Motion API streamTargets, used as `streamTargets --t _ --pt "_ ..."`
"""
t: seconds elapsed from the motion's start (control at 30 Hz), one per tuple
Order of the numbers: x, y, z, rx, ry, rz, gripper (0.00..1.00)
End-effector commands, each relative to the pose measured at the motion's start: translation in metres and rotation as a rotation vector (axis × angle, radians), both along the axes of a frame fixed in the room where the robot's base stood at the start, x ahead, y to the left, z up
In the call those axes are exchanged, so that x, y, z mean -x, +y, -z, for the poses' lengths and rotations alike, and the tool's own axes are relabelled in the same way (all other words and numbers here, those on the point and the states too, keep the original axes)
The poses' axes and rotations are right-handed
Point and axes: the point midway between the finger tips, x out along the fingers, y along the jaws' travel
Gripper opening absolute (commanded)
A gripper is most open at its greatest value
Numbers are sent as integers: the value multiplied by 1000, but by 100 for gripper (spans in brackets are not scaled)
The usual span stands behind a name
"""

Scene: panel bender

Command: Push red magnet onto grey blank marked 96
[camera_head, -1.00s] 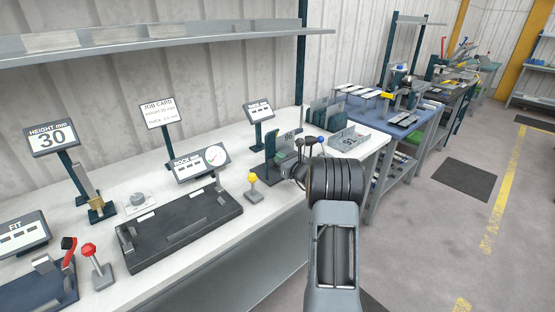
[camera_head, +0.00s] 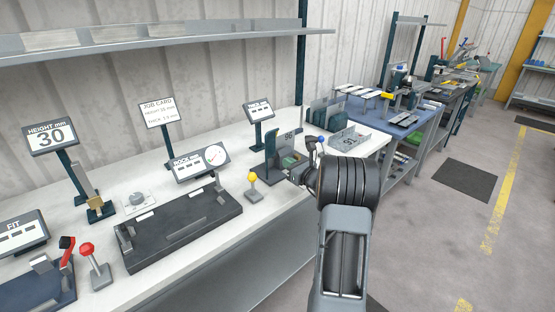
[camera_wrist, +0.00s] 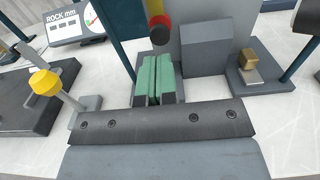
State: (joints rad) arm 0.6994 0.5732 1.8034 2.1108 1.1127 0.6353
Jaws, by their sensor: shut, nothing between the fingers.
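My gripper (camera_wrist: 157,62) is shut and empty, its two green fingers side by side in the wrist view. Just beyond the fingertips is a round piece with a red band (camera_wrist: 160,19), a yellow part above and a dark end; it looks like the red magnet. Behind it stands a grey upright plate (camera_wrist: 205,22). In the head view the grey blank marked 96 (camera_head: 289,135) stands in its holder at the right end of the bench. I cannot tell whether the magnet touches the blank. The magnet is not clear in the head view, where my arm crowds the holder.
A yellow-knobbed lever (camera_wrist: 44,82) stands left of my gripper, near the ROCK display (camera_wrist: 66,24). A brass block (camera_wrist: 249,58) sits on a dark base to the right. A grey tray marked 51 (camera_head: 349,138) lies further right.

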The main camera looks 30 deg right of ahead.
Motion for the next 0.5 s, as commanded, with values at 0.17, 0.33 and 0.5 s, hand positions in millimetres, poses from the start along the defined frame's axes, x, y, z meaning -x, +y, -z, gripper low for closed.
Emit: streamTargets --t 0.17,0.33,0.5 --pt "11 -2 0 0 1 1 0" --pt "22 -4 0 0 0 1 0" --pt "33 -6 0 1 1 1 0"
